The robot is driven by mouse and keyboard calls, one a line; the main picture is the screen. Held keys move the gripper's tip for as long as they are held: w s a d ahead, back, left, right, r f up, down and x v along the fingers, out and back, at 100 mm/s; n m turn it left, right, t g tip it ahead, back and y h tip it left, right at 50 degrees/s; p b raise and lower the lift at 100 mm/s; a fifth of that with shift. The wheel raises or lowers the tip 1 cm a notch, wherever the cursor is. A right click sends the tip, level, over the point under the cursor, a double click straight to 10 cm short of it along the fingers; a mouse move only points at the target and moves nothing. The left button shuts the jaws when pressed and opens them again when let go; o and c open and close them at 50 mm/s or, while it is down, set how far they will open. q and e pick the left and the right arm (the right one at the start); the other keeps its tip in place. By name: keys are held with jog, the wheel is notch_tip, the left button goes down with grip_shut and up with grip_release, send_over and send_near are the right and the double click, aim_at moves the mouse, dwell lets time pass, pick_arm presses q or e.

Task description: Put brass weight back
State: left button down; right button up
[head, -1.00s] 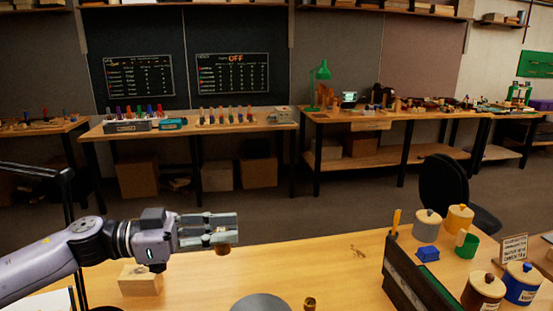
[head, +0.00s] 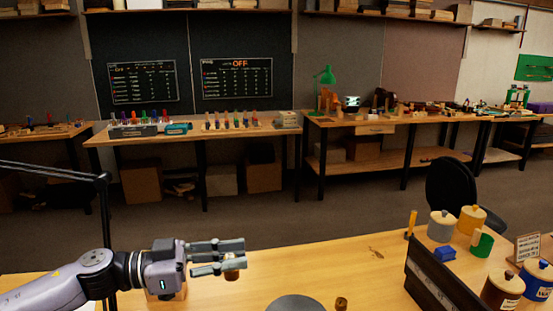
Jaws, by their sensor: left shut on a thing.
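My left gripper (head: 240,258) reaches in from the left, over the near bench. It is shut on a small brown-gold piece, which looks like the brass weight (head: 232,272). The piece shows just below the fingers, partly hidden by them. I cannot tell how far it is above the bench. Another small brass-coloured knob (head: 341,303) stands at the bottom edge, right of a grey disc (head: 296,303). My right gripper is not in view.
A wooden block (head: 166,295) is partly hidden by my left wrist. The bench middle (head: 345,270) is mostly clear.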

pick_arm(q)
jog(key=s+d+f+n+t+y, duration=0.2)
jog(key=f+t, duration=0.1)
jog(key=f, duration=0.4)
jog(key=s+d+f+n+t+y, duration=0.1)
jog(key=s+d+f+n+t, duration=0.2)
jog(key=f, duration=0.4)
jog(key=s+a+f+n+t+y, duration=0.1)
jog(key=s+a+n+t+y, duration=0.3)
jog(key=a+y, duration=0.3)
jog(key=s+a+f+n+t+y, duration=0.2)
jog(key=s+a+n+t+y, duration=0.2)
jog(key=a, duration=0.5)
jog(key=s+n+y, duration=0.1)
jog(key=n+y, duration=0.1)
jog(key=y, duration=0.1)
jog(key=shift+s+a+f+n+y, duration=0.15)
jog(key=shift+s+a+n+y, duration=0.05)
jog(key=shift+n+y, duration=0.1)
jog(key=shift+f, duration=0.1)
jog(key=shift+d, duration=0.1)
